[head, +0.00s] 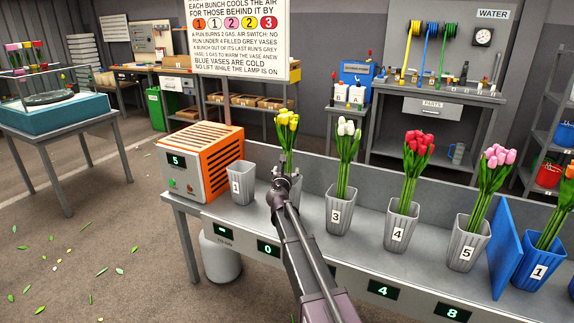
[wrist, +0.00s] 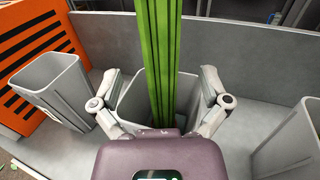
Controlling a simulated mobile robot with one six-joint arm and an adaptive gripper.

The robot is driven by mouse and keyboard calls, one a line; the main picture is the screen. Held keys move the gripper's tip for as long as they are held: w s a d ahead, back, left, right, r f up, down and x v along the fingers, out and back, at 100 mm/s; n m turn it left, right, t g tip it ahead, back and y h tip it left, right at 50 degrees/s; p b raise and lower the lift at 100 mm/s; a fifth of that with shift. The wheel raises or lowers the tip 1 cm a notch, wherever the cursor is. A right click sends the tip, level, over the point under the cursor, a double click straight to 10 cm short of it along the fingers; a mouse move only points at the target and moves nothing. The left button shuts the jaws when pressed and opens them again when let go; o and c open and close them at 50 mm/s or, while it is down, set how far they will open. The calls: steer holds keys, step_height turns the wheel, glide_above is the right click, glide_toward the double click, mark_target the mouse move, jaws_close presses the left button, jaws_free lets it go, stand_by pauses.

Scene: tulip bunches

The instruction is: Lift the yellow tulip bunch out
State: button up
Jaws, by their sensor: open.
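The yellow tulip bunch (head: 287,128) stands upright in a grey vase, second from the left in the row. Its green stems (wrist: 158,60) rise from that vase (wrist: 130,98) in the wrist view; the blooms are out of that view. My gripper (head: 284,182) is at the stems just above the vase rim, and my arm hides much of the vase in the head view. In the wrist view my gripper (wrist: 159,78) is open, with one finger on each side of the stems and a gap visible on both sides.
An empty grey vase (head: 241,185) marked 1 and an orange machine (head: 206,150) showing 5 stand left. Right are white (head: 344,165), red (head: 412,165) and pink (head: 491,180) bunches in grey vases, then a blue panel (head: 506,250) and blue vase (head: 536,270). A sign (head: 236,40) hangs above.

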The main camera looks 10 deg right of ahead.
steer(key=shift+x, duration=1.3)
jaws_close()
